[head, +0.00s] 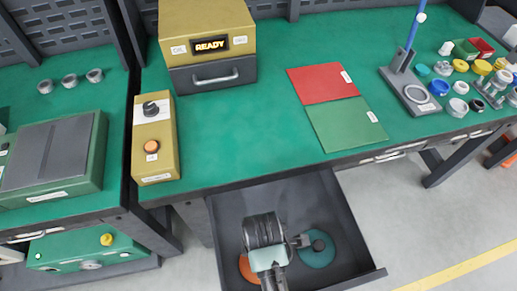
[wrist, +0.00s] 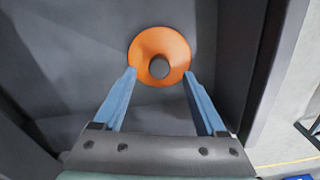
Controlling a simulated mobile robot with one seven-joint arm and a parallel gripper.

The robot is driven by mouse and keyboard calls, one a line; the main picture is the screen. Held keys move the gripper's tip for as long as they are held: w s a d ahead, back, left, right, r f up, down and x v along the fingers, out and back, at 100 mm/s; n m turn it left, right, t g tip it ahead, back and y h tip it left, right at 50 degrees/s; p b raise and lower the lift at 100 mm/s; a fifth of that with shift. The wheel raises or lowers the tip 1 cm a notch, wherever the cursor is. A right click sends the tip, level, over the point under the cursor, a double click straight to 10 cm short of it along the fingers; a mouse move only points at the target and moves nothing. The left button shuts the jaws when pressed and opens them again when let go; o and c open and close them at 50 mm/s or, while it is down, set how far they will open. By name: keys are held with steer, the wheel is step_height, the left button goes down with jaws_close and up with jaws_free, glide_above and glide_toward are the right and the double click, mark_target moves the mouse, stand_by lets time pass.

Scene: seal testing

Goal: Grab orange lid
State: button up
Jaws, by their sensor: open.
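The orange lid (wrist: 150,45) is a round disc with a dark grey knob in its middle, lying in the open grey drawer (head: 349,220). In the head view the orange lid (head: 247,269) shows only in part, behind my arm. My gripper (wrist: 159,73) is open and empty in the wrist view. Its two blue fingers point toward the lid, with their tips on either side of its near edge and the knob between them. I cannot tell whether the tips touch the lid.
A teal lid (head: 318,250) with a dark knob lies in the drawer, right of my arm. The drawer's walls stand around the lids. The green workbench (head: 240,125) is above, with a red and green mat (head: 346,124) and a yellow button box (head: 153,140).

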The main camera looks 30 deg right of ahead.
step_height(320, 180, down, 6)
steer(key=shift+a+r+b, duration=0.1)
steer(key=shift+a+b, duration=0.05)
steer(key=shift+b, duration=0.4)
jaws_close()
steer(key=shift+w, duration=0.1)
